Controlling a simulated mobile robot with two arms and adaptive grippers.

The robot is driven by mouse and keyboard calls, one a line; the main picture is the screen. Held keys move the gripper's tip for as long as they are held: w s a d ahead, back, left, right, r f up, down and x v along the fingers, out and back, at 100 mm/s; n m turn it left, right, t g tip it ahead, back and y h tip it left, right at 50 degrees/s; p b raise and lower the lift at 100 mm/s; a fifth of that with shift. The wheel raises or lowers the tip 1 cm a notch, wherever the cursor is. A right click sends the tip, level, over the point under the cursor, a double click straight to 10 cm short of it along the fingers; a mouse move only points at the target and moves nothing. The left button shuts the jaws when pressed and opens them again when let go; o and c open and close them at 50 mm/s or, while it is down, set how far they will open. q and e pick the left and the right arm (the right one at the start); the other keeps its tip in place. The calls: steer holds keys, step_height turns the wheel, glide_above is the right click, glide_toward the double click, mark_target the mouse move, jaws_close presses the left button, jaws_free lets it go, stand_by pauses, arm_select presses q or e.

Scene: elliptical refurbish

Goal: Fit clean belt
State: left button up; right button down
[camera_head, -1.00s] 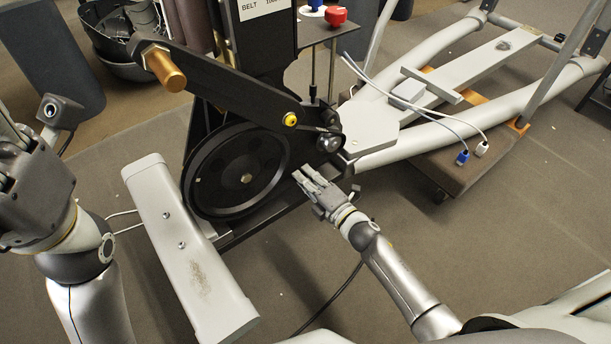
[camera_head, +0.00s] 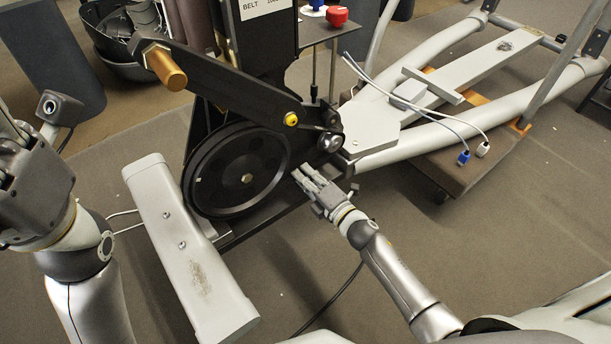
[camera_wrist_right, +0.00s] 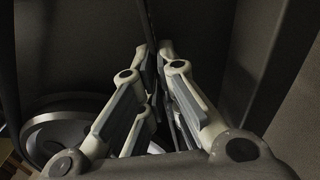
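The large black pulley wheel (camera_head: 236,170) stands upright on the machine, with a small roller (camera_head: 329,142) at its upper right. My right gripper (camera_head: 302,177) is beside the large wheel's right edge, below the small roller. In the right wrist view my right gripper's fingers (camera_wrist_right: 154,62) are close together, with a thin dark strip (camera_wrist_right: 148,22), which looks like the belt, between them. I cannot make out the belt's path in the head view, black against black. My left gripper (camera_head: 22,180) is raised at the left edge, its fingertips partly cut off.
A black lever (camera_head: 225,85) with a copper-coloured knob (camera_head: 166,68) reaches across above the wheel. A grey beam (camera_head: 190,250) lies in front at left. The frame rails (camera_head: 440,135) and loose cables (camera_head: 430,100) are at right.

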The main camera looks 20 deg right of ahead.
steer(key=shift+w, duration=0.15)
steer(key=c, duration=1.6)
jaws_free()
steer(key=shift+o, duration=0.2)
steer(key=v, duration=1.2)
steer(key=shift+r, duration=0.1)
